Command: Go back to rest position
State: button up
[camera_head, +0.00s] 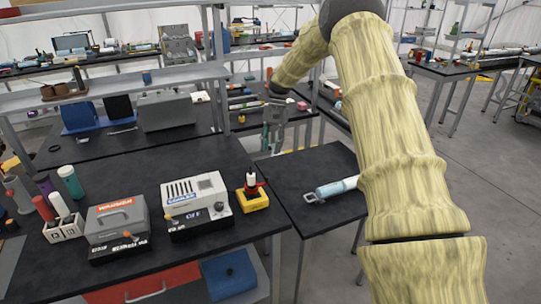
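My arm, in a yellowish patterned cover, rises at the right of the head view and bends over at the top. Its far end comes down to my gripper (272,142), which points downward near the gap between the left workbench and the small black table. The gripper is small in the picture. I cannot tell if its fingers are open or shut. I see no clear object held in it.
The black workbench (150,165) at left carries a grey-and-white device (195,200), a grey box device (118,222), a yellow-based tool (253,195) and a bottle rack (64,229). A pale blue cylinder (337,188) lies on the small black table (310,165). Floor is free at right.

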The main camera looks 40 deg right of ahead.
jog(key=shift+d+r, duration=0.1)
jog(key=shift+r, duration=0.15)
dwell(0.4)
